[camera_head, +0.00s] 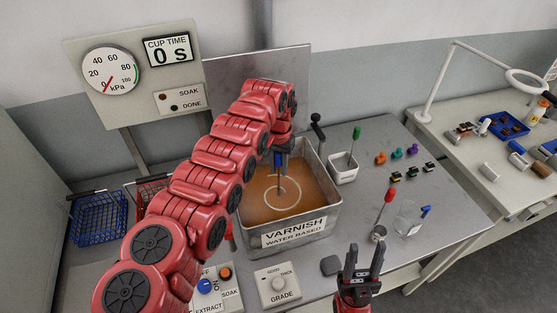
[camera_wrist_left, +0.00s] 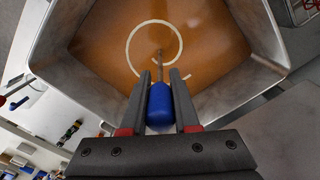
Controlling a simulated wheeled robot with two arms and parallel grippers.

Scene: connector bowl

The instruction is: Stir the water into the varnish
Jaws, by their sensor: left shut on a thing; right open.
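The varnish tank (camera_head: 330,225) is a metal tub labelled "VARNISH WATER BASED", filled with orange-brown varnish (camera_head: 258,192). A pale, ring-like swirl (camera_head: 299,190) shows on the varnish surface, and it also shows in the left wrist view (camera_wrist_left: 133,38). My left gripper (camera_wrist_left: 160,88) is over the tank, shut on the blue handle (camera_wrist_left: 160,108) of a stirrer, whose thin shaft (camera_wrist_left: 160,62) reaches down to the varnish. The shaft's lower end is hidden in the varnish. My right gripper (camera_head: 362,262) is open and empty in front of the tank, at the table's front.
A beaker (camera_head: 405,222), a small metal cup (camera_head: 378,233) with a red-handled tool and a white pot (camera_head: 344,172) with a green-handled tool stand right of the tank. Small connectors (camera_head: 397,153) lie behind.

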